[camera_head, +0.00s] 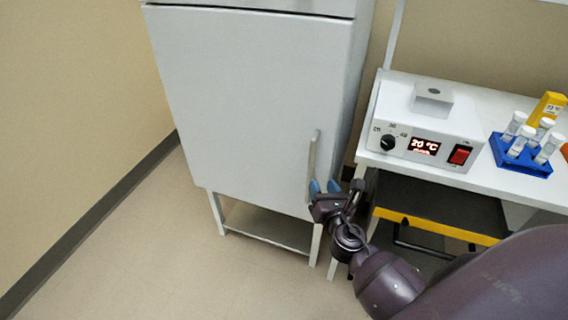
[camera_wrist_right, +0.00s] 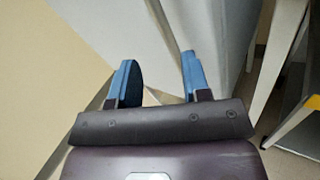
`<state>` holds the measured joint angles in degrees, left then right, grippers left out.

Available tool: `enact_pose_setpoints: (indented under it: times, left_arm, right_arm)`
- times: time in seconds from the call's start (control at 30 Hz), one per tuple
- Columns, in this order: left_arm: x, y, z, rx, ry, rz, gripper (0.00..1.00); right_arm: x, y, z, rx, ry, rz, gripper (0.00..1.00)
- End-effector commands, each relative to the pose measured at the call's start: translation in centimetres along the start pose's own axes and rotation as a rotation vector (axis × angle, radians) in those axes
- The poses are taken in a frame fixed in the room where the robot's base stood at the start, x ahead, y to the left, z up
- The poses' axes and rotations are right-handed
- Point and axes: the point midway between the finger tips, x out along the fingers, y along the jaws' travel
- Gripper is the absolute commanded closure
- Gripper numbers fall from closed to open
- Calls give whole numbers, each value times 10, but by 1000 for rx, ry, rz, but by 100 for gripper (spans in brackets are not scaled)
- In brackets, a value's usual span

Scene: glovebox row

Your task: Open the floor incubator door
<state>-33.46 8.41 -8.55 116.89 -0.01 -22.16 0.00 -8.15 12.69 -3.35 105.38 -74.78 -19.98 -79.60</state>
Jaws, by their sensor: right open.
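The floor incubator is a pale grey cabinet on legs, and its door (camera_head: 245,95) looks shut in the head view. A vertical bar handle (camera_head: 313,150) stands near the door's right edge. My right gripper (camera_head: 324,186), with blue fingertips, is at the handle's lower end. In the right wrist view my right gripper (camera_wrist_right: 157,82) has its two blue fingers apart, with the pale incubator front beyond them. I cannot tell whether the handle lies between the fingers or whether they touch it. My left gripper is not in view.
A white bench (camera_head: 490,100) at the right holds a control box (camera_head: 425,143) reading 20 °C and a blue tube rack (camera_head: 520,155). A yellow-edged dark shelf (camera_head: 440,205) sits below, near my right arm. Floor (camera_head: 130,235) is clear at left, beside the wall.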

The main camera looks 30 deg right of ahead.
Motion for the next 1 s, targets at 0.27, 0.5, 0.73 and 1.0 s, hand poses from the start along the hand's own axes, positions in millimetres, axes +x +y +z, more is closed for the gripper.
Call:
enact_pose_setpoints:
  times: [0.27, 0.5, 0.73, 1.0]
  left_arm:
    - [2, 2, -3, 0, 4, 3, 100]
    - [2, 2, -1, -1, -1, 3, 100]
    - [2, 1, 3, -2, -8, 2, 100]
    - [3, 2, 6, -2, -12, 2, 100]
  right_arm:
    - [1, 0, 1, -236, -10, 2, 57]
    - [22, 1, 2, -244, -11, 3, 57]
    - [61, 1, 2, -242, -10, 3, 57]
    - [96, 0, 1, -242, -9, 2, 57]
